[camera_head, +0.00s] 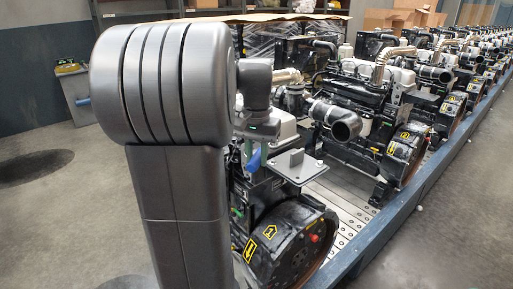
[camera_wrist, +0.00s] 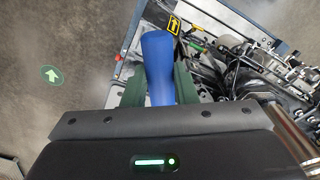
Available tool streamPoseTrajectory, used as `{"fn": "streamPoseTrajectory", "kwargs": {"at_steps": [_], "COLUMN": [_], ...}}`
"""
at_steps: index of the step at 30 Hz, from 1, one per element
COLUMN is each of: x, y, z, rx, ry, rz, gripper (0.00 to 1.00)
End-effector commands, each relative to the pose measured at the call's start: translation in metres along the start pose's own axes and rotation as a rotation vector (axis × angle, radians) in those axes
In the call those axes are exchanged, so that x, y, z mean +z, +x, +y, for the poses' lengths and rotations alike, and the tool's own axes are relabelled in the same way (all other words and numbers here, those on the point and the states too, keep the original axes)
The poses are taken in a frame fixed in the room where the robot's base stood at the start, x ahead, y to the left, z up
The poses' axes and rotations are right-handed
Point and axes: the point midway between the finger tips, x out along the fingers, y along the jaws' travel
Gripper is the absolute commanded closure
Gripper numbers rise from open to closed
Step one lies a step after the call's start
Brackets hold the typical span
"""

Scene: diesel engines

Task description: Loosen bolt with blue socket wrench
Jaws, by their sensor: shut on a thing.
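The blue socket wrench (camera_wrist: 158,52) shows in the wrist view as a thick blue handle between the green fingers of my gripper (camera_wrist: 157,78). The fingers are shut on it. In the head view the blue handle (camera_head: 254,160) shows just below my wrist, with my gripper (camera_head: 249,150) partly hidden behind my arm. The wrench is over the near side of the closest engine (camera_head: 275,210). Its socket end is hidden in both views. I cannot make out the bolt, or whether the wrench touches it.
A grey plate with an upright fin (camera_head: 300,168) sits beside the wrench on the engine. More engines (camera_head: 385,105) stand in a row along a blue-edged line (camera_head: 400,205). A flywheel housing (camera_head: 290,250) is at the near end. Floor is clear on both sides.

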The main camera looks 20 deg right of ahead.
Motion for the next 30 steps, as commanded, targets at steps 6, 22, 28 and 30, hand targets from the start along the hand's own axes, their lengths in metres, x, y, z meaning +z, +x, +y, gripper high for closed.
{"fn": "streamPoseTrajectory", "kwargs": {"at_steps": [6, 22, 28, 30], "x": [0.001, 0.001, 0.002, 0.002], "y": [0.018, 0.041, 0.044, 0.044], "z": [0.0, 0.0, 0.0, 0.0], "rx": [0.001, 0.0, 0.0, -0.001], "ry": [0.0, 0.0, 0.0, 0.0], "rz": [-0.001, 0.003, 0.008, 0.009], "gripper": [1.0, 1.0, 1.0, 1.0]}}
